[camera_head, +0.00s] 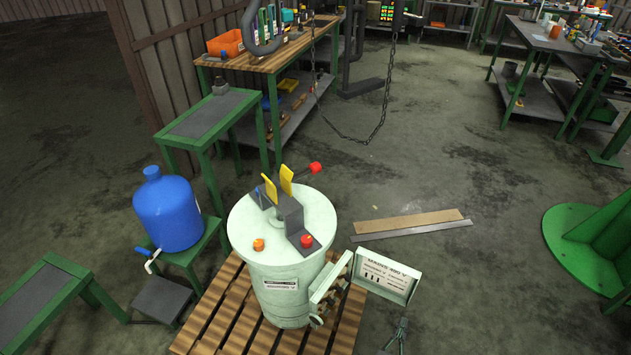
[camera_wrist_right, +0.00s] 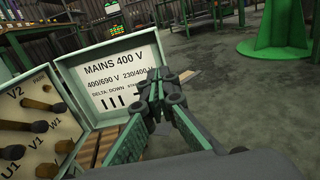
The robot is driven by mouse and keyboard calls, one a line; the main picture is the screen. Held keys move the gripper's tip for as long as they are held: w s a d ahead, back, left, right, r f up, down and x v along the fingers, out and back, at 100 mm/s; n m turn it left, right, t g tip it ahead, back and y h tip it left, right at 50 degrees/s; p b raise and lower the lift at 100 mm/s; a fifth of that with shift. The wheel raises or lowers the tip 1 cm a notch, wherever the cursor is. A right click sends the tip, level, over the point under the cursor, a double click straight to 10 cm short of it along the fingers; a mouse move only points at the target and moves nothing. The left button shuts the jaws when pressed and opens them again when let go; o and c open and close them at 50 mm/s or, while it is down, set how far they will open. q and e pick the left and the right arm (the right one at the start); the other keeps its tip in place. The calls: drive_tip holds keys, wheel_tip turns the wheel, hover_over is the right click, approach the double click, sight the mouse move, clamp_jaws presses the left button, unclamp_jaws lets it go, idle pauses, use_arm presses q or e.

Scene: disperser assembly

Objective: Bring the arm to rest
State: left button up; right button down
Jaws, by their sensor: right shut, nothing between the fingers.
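My right gripper (camera_head: 400,326) shows small at the bottom edge of the head view, just below and to the right of the open terminal box lid (camera_head: 385,275). Its fingers are shut and empty. In the right wrist view the gripper (camera_wrist_right: 160,88) fills the middle, in front of the lid (camera_wrist_right: 115,72) marked "MAINS 400 V". The terminal box (camera_wrist_right: 30,125) is at the left there, with several brass-coloured terminals; it also shows on the side of the pale green disperser drum (camera_head: 285,270) in the head view. My left gripper is in neither view.
The drum stands on a wooden pallet (camera_head: 228,322). A blue water container (camera_head: 169,212) sits on a green stand at left. A wooden workbench (camera_head: 275,60) is behind. Boards (camera_head: 410,223) lie on the floor; a green structure (camera_head: 585,245) stands at right. Floor between is clear.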

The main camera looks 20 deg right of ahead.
drive_tip(key=s+f+m+g+y, duration=0.7)
drive_tip(key=s+f+m, duration=0.5)
drive_tip(key=s+f, duration=0.6)
drive_tip(key=s+a+f+m+g+y, duration=0.2)
drive_tip(key=s+a+f+m+y, duration=0.25)
drive_tip(key=s+a+m, duration=0.3)
drive_tip(key=s+a+f+m+g+y, duration=0.25)
drive_tip(key=s+a+f+m, duration=0.3)
drive_tip(key=s+a, duration=0.3)
use_arm(q)
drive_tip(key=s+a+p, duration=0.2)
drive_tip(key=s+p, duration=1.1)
drive_tip(key=p, duration=0.5)
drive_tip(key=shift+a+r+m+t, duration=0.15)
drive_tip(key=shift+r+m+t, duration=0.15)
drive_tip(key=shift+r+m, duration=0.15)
use_arm(e)
drive_tip(key=s+d+r+n+t, duration=0.1)
drive_tip(key=s+d, duration=0.2)
drive_tip(key=s, duration=1)
drive_tip(key=shift+s+d, duration=0.15)
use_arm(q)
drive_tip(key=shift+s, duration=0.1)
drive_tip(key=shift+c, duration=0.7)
